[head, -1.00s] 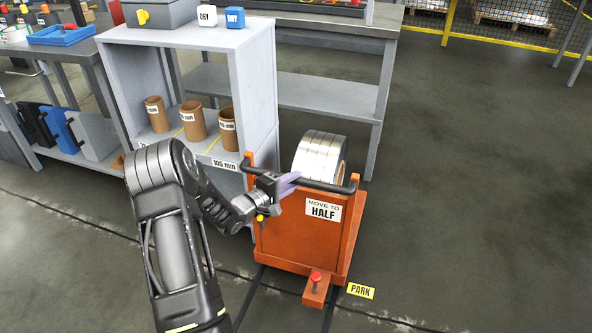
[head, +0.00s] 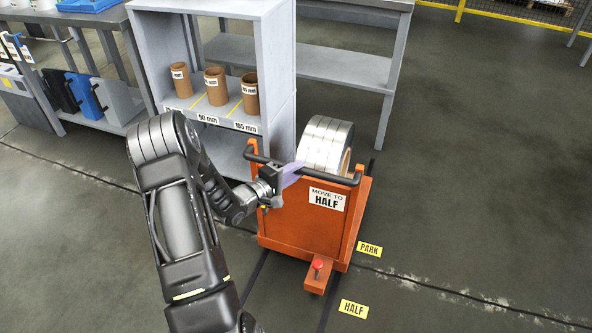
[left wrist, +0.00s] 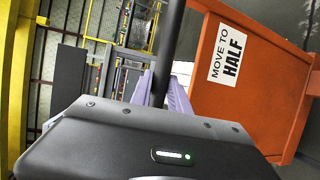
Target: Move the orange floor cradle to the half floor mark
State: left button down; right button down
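The orange floor cradle (head: 290,222) stands on the floor and carries a shiny steel coil (head: 325,142). Its front label reads "MOVE TO HALF"; this label (left wrist: 227,55) also shows in the left wrist view. My left gripper (head: 289,174) is at the left part of the cradle's dark handle bar (head: 325,183). Its lilac fingers (left wrist: 178,95) are closed around the bar, though the fingertips are partly hidden. The yellow half floor mark (head: 353,309) lies in front and to the right of the cradle's front foot (head: 318,277). My right gripper is not in view.
The yellow PARK mark (head: 369,249) lies right of the cradle. Dark floor tracks (head: 328,312) run forward from under it. A grey shelf (head: 277,70) with cardboard cores stands behind left, a grey bench (head: 330,78) behind. Floor to the right is clear.

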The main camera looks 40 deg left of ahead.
pick_arm(q)
jog(key=c, duration=1.5)
grip_release()
jog(key=shift+a+f, duration=0.1)
jog(key=shift+f, duration=0.2)
jog(key=shift+o, duration=1.2)
jog(key=shift+r, duration=0.15)
jog(key=shift+s, duration=0.1)
jog(key=s+r, duration=0.1)
jog(key=s, duration=0.6)
jog(key=shift+s+a+r+p, duration=0.15)
jog(key=shift+s+a+p, duration=0.1)
jog(key=shift+p, duration=0.15)
